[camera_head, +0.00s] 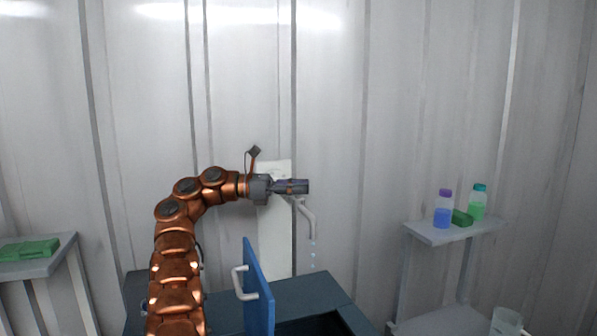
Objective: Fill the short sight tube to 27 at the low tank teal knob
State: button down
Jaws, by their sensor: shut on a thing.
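My gripper (296,187) reaches right, in front of a pale wall panel (276,240), at the top of a grey bent spout (309,222). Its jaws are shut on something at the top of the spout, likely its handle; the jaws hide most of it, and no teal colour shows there. Small pale drops (312,256) fall from the spout's mouth toward a dark open basin (315,325) below. I cannot make out a sight tube, a scale or a number mark.
A blue door (258,290) with a white handle stands open beside my arm. A right shelf (458,233) holds a purple-capped bottle (442,214), a teal-capped bottle (478,203) and a green block (462,218). Green pieces (28,249) lie on a left shelf.

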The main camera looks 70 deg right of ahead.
jog(key=shift+r+m+y+p, duration=0.3)
jog(key=shift+y+p, duration=0.2)
jog(key=shift+p, duration=0.55)
jog(key=shift+f+y+p, duration=0.25)
jog(key=shift+y+p, duration=0.05)
jog(key=shift+p, duration=0.05)
jog(key=c, duration=0.8)
grip_release()
jog(key=shift+c, duration=0.2)
jog(key=h+b, duration=0.1)
jog(key=b, duration=0.2)
jog(key=shift+f+b, duration=0.3)
jog(key=shift+f, duration=0.05)
jog(key=n+t+h+b, duration=0.2)
jog(key=n+h+b, duration=0.1)
jog(key=b, duration=0.7)
jog(key=shift+n+h, duration=0.3)
jog(key=shift+h, duration=0.6)
jog(key=n+t+h+b, duration=0.2)
jog(key=b, duration=0.4)
jog(key=shift+s+t+h, duration=0.1)
jog(key=shift+t+h, duration=0.3)
